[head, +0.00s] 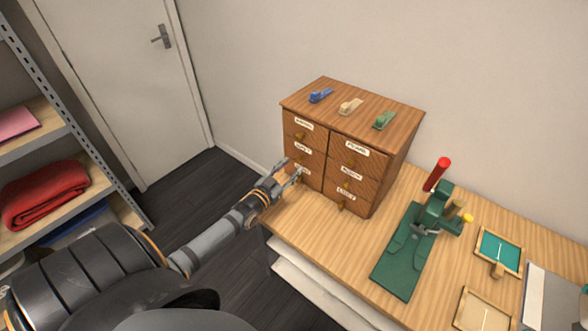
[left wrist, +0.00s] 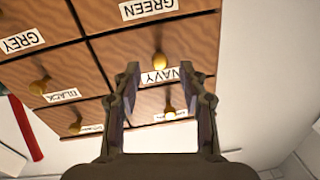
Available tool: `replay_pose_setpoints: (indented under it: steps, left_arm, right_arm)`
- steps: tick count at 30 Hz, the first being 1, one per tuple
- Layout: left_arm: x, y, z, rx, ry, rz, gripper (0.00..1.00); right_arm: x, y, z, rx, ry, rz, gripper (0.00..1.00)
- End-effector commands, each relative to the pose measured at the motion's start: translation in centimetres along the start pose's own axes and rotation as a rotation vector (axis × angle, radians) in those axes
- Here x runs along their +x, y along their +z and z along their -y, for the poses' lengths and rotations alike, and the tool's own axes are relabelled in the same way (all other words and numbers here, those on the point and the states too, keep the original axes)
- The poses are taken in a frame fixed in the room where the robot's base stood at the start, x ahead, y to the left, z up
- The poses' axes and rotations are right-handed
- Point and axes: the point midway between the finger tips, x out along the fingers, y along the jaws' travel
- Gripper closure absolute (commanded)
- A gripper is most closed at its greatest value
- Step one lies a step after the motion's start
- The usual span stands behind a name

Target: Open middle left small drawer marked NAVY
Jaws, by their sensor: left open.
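The wooden drawer cabinet (head: 397,150) stands on the table with two columns of small drawers, all looking shut. The NAVY drawer (head: 303,149) is in the middle of the left column. Contact with the knob cannot be told.
Blue, cream and green small objects (head: 350,106) lie on the cabinet top. A green press-like tool (head: 405,250) with a red handle stands on the table (head: 310,235) to the right. A shelf with folded cloth (head: 45,195) is at left. Floor is clear between.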

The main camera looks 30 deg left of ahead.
Motion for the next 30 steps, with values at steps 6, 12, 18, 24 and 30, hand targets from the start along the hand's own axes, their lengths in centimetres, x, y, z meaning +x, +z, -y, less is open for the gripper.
replay_pose_setpoints:
  steps: [6, 12, 18, 24, 30]
  left_arm:
    - [2.4, 0.2, -0.1, 0.0, 0.0, 0.0, 0.57]
    - [2.7, 0.0, 0.0, 0.0, 0.001, 0.002, 0.57]
    - [2.6, 0.0, 0.0, 0.0, 0.001, 0.002, 0.72]
    - [2.6, 0.0, 0.0, 0.0, 0.001, 0.001, 0.99]
    - [2.6, 0.0, 0.0, 0.0, 0.001, 0.001, 1.0]
  right_arm:
    - [1.7, 0.2, 0.5, 0.002, -0.004, 0.0, 0.58]
    - [1.6, 0.2, 0.5, 0.002, -0.005, 0.0, 0.58]
    - [1.6, 0.2, 0.5, 0.002, -0.005, 0.0, 0.58]
    - [1.6, 0.2, 0.5, 0.002, -0.004, 0.0, 0.58]
    - [1.6, 0.1, 0.3, 0.001, -0.003, 0.0, 0.58]
